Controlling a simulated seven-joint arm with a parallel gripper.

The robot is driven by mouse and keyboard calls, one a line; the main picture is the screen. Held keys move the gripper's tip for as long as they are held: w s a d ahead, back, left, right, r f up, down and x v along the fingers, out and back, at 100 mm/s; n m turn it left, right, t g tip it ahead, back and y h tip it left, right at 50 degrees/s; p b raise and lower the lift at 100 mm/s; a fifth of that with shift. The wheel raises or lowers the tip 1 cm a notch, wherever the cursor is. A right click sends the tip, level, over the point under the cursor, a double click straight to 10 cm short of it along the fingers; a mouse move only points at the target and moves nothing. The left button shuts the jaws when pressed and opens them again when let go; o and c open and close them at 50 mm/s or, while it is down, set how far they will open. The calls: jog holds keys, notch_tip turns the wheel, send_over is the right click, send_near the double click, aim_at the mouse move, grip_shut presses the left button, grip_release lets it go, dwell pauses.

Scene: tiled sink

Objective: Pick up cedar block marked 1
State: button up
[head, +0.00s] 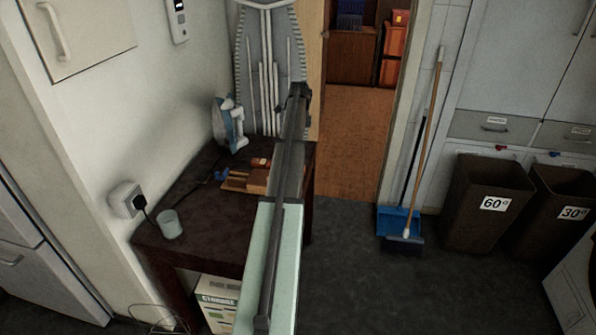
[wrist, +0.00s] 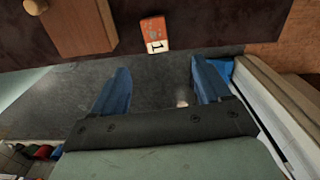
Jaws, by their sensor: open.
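The cedar block marked 1 (wrist: 152,28) is small and orange-red with a white label bearing a black 1. In the wrist view it lies on the dark table top near its edge, ahead of my gripper (wrist: 160,72).
A larger wooden piece with a knob (wrist: 80,22) lies left of the block. An ironing board (head: 262,70) stands behind.

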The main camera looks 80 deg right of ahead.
notch_tip(320, 180, down, 7)
jog(key=shift+f, duration=0.15)
jog(key=shift+w+a+f, duration=0.1)
jog(key=shift+a+f, duration=0.1)
jog(key=shift+f, duration=1.15)
jog(key=shift+w+a+f, duration=0.1)
jog(key=shift+a+f, duration=0.1)
jog(key=shift+f, duration=1.1)
jog(key=shift+c, duration=0.2)
jog(key=c, duration=1.1)
